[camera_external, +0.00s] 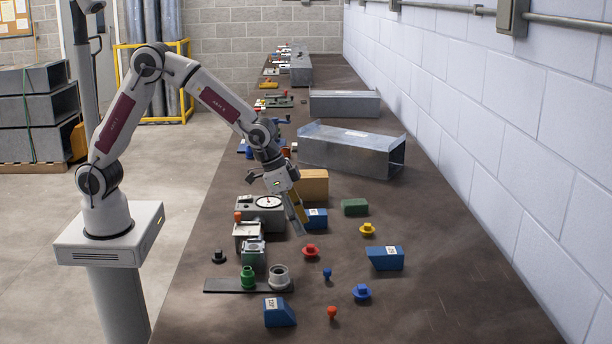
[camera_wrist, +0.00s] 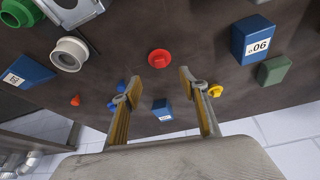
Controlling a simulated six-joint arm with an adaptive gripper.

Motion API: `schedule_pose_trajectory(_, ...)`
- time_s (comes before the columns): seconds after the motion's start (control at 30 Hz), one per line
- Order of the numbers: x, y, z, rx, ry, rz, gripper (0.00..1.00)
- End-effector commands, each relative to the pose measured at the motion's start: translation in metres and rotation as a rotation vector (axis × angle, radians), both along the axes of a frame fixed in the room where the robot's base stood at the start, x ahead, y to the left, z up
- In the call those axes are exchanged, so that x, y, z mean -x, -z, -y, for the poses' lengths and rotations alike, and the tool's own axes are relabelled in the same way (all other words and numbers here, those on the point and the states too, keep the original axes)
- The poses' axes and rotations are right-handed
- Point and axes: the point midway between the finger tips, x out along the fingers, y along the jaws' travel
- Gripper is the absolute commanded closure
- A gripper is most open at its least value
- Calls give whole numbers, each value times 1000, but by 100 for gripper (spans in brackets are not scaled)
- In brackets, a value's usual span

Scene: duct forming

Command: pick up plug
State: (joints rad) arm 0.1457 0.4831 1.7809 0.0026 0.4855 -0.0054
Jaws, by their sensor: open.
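Several knobbed plugs stand on the dark table: a red plug (camera_external: 310,251), a yellow plug (camera_external: 367,230) and a blue plug (camera_external: 361,292). Smaller orange (camera_external: 332,312) and blue (camera_external: 327,274) pegs stand near them. I cannot tell which one the task means. My gripper (camera_external: 300,228) is open and empty, tilted downward above the table, just behind the red plug. In the wrist view the red plug (camera_wrist: 159,59) shows just beyond the gap between the fingertips of my gripper (camera_wrist: 159,77), not between the fingers. The yellow plug (camera_wrist: 215,90) shows by the right finger.
Blue blocks (camera_external: 387,258) and a green block (camera_external: 355,207) lie around. A grey box with a dial (camera_external: 262,211) and a dark strip with a green fitting (camera_external: 248,278) and grey ring (camera_external: 279,277) are to the left. Ducts (camera_external: 350,152) lie farther back. The front right is clear.

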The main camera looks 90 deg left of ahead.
Motion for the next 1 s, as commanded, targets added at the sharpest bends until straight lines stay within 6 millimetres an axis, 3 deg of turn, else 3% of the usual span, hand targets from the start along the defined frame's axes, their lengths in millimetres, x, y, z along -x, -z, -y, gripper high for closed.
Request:
schedule_pose_trajectory(0.37, -1, 1, 1, 0, 1, 0, 57)
schedule_pose_trajectory(0.77, -10, 23, 2, -1, 1, -1, 57)
schedule_pose_trajectory(1.0, -11, 25, 2, 0, 1, 1, 57)
